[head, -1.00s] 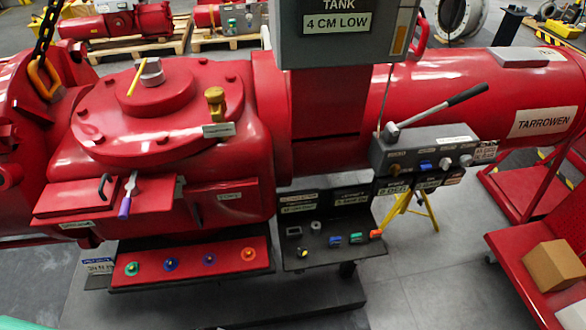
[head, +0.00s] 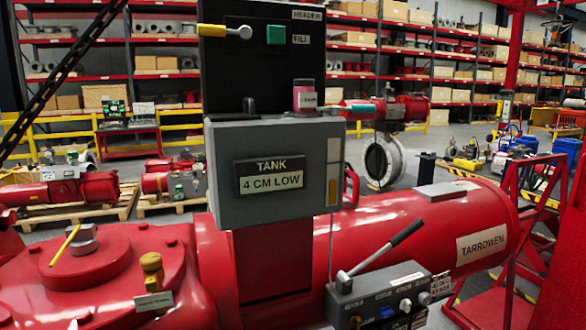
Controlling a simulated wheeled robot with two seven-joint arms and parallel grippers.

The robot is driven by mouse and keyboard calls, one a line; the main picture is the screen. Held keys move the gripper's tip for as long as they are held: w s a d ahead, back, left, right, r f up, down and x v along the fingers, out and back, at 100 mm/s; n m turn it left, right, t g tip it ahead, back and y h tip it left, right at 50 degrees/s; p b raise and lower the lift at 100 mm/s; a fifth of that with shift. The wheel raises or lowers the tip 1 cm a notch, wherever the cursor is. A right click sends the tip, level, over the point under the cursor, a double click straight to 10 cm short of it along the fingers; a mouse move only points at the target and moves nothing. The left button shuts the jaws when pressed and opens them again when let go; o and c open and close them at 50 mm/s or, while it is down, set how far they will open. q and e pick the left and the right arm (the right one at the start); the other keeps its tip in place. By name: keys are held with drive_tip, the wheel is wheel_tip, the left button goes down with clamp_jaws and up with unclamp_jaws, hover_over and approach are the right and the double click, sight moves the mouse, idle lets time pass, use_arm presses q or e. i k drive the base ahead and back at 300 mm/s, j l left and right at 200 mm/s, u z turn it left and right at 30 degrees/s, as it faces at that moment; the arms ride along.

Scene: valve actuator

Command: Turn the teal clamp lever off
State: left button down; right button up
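A teal bar-shaped handle (head: 363,109) sticks out to the right, roughly level, near the top right of the grey tank box (head: 235,150). Its mount is partly hidden and small, so I cannot tell its exact pivot or setting. Neither of my grippers shows in the head view.
A dark header panel (head: 255,65) above the box carries a green square button (head: 277,34) and a yellow-tipped lever (head: 226,31). A grey control box (head: 378,295) with a black-gripped lever (head: 380,252) sits lower right. The red tank (head: 400,225) runs behind.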

sight(333, 111)
drive_tip(key=i+l, duration=0.15)
drive_tip(key=l, duration=0.2)
drive_tip(key=i+l+z, duration=0.15)
drive_tip(key=l, duration=0.2)
drive_tip(key=i+l, duration=0.15)
drive_tip(key=l, duration=0.2)
drive_tip(key=i+l+z, duration=0.15)
drive_tip(key=l, duration=0.15)
